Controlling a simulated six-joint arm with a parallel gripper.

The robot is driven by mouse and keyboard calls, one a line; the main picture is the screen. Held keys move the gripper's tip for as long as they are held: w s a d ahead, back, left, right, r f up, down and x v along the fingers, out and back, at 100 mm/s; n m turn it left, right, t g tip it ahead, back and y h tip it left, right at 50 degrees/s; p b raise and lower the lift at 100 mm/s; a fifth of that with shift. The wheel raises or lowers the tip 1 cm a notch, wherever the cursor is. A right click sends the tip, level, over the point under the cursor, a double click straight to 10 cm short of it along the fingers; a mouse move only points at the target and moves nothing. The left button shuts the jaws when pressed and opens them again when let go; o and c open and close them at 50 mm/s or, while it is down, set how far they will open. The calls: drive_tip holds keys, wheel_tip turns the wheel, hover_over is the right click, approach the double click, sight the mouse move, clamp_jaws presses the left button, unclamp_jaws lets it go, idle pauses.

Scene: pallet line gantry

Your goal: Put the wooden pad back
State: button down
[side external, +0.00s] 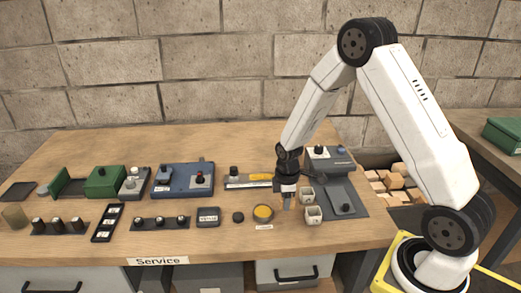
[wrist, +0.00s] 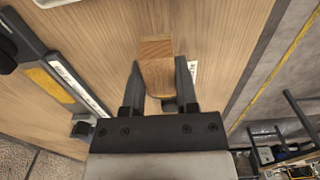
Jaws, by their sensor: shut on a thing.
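The wooden pad (wrist: 156,62) is a pale wood block with a darker end face. In the wrist view it is between the two dark fingers of my gripper (wrist: 158,85), which is shut on it. In the side view my gripper (side external: 287,200) points down over the right part of the bench, just right of a round yellow disc in a dark ring (side external: 263,213) and left of two small white cups. The pad is too small there to make out clearly. I cannot tell whether it touches the bench.
White cups (side external: 313,215) stand close to the right of my gripper, by a grey plate (side external: 346,201). A tray with a yellow-handled tool (side external: 258,178) lies behind left. A blue box (side external: 183,180), a green box (side external: 105,182) and small dark parts fill the left.

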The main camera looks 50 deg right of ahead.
sight(283, 215)
drive_tip(key=shift+w+f, duration=0.3)
drive_tip(key=shift+f, duration=1.55)
drive_tip(key=shift+f, duration=0.1)
drive_tip(key=shift+c, duration=1.8)
unclamp_jaws()
drive_tip(key=shift+r, duration=6.15)
